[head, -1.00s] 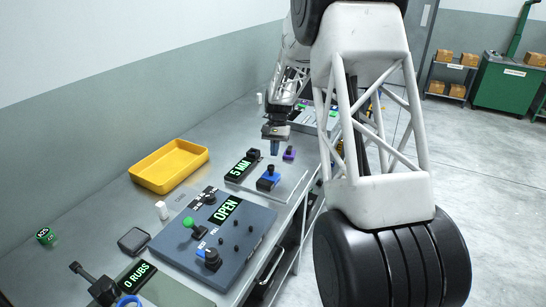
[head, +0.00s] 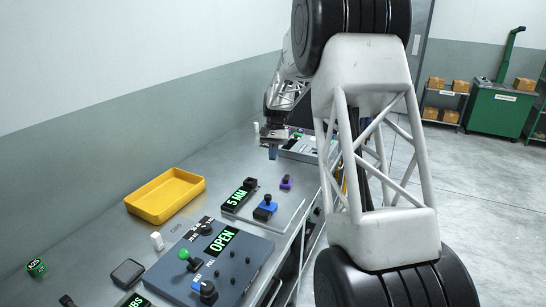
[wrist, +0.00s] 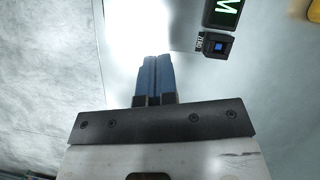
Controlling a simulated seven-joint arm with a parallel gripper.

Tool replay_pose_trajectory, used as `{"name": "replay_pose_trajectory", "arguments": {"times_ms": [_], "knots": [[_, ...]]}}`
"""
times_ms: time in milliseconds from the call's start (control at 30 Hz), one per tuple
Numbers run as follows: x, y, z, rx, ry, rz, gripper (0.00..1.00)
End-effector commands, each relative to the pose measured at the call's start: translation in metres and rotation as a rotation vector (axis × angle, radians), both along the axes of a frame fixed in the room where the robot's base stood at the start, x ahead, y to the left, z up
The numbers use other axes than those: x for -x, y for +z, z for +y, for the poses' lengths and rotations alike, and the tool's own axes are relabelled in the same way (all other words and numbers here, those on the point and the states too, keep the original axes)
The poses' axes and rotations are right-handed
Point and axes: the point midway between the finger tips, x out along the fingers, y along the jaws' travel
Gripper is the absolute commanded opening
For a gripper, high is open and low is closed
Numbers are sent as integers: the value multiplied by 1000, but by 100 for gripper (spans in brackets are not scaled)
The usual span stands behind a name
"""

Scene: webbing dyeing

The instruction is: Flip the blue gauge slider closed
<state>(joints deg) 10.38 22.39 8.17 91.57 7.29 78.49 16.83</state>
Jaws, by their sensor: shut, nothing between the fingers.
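The blue gauge slider (head: 265,209) has a dark knob on top. It sits on a pale plate (head: 285,215), right of a dark display (head: 239,196) reading "5 MM". My gripper (head: 272,153) is in the air beyond the slider, apart from it, with its blue fingers together and empty. In the wrist view the shut fingers (wrist: 156,72) point over a bright, blown-out surface. The end of the display (wrist: 225,12) shows at the top right there, with a dark block bearing a blue square (wrist: 218,46) below it.
A purple part (head: 286,182) stands behind the slider. A yellow tray (head: 166,196) lies left of the plate. A grey control panel (head: 225,262) with "OPEN" and several knobs is nearer. Another panel (head: 300,150) stands beyond my gripper. The bench's right edge is close.

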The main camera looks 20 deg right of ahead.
Motion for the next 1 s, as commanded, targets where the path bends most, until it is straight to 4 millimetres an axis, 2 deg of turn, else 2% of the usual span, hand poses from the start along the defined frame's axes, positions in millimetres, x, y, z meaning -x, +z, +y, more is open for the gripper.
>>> {"name": "replay_pose_trajectory", "arguments": {"times_ms": [467, 1000], "knots": [[-11, -2, -4, 0, 0, 2, 0], [-9, -9, -2, 0, 0, 2, 0]]}}
